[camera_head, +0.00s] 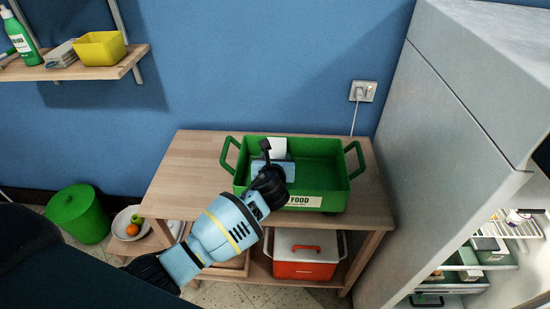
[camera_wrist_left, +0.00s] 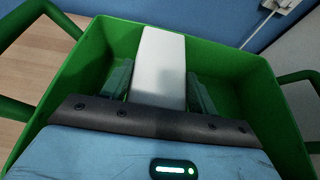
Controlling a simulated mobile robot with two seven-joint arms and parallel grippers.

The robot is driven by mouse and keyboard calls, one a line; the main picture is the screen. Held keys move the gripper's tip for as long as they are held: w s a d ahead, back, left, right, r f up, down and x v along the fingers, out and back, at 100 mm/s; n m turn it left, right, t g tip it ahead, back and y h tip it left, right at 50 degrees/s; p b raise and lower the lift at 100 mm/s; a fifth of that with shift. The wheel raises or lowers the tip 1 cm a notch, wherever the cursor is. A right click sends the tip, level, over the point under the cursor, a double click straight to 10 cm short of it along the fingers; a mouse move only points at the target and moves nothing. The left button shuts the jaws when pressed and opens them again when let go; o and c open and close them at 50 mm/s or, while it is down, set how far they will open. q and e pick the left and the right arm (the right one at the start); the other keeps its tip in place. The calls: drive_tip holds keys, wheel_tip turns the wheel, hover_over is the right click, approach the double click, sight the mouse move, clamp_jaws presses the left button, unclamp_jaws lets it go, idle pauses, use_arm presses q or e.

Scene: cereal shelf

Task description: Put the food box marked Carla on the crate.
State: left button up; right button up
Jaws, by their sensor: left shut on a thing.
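A plain white box (camera_head: 278,147) is inside the green crate (camera_head: 335,190), toward its back wall. It also shows in the left wrist view (camera_wrist_left: 160,62), between my two fingers. My left gripper (camera_head: 276,160) reaches down into the crate and is shut on the white box. No name can be read on the box, and its lower part is hidden by the gripper. I cannot tell whether it touches the crate floor. The crate has a handle at each end and a FOOD label on its front. My right gripper is not in view.
The crate stands on a wooden table (camera_head: 190,160). A red and white cooler (camera_head: 305,262) is on the shelf below. A fridge (camera_head: 450,130) stands close on the right, partly open. A wall shelf (camera_head: 100,70) holds a yellow bin. The table's left part is clear.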

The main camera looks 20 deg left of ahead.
use_arm(q)
drive_tip(key=shift+s+f, duration=0.15)
drive_tip(key=shift+f, duration=0.35)
drive_tip(key=o, duration=0.9)
drive_tip(key=shift+f, duration=0.2)
drive_tip(key=o, duration=0.3)
drive_tip(key=shift+s+f, duration=0.15)
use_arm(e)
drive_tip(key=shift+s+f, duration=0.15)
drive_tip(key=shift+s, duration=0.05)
use_arm(q)
drive_tip(key=shift+r, duration=0.25)
drive_tip(key=v, duration=0.3)
drive_tip(key=r+p+v, duration=0.1)
drive_tip(key=v, duration=0.3)
drive_tip(key=p+v, duration=0.1)
drive_tip(key=v, duration=0.3)
drive_tip(key=shift+w+a+r, duration=0.1)
drive_tip(key=shift+w+r, duration=0.15)
drive_tip(key=shift+w, duration=0.15)
drive_tip(key=shift+s+r, duration=0.2)
drive_tip(key=shift+s, duration=0.4)
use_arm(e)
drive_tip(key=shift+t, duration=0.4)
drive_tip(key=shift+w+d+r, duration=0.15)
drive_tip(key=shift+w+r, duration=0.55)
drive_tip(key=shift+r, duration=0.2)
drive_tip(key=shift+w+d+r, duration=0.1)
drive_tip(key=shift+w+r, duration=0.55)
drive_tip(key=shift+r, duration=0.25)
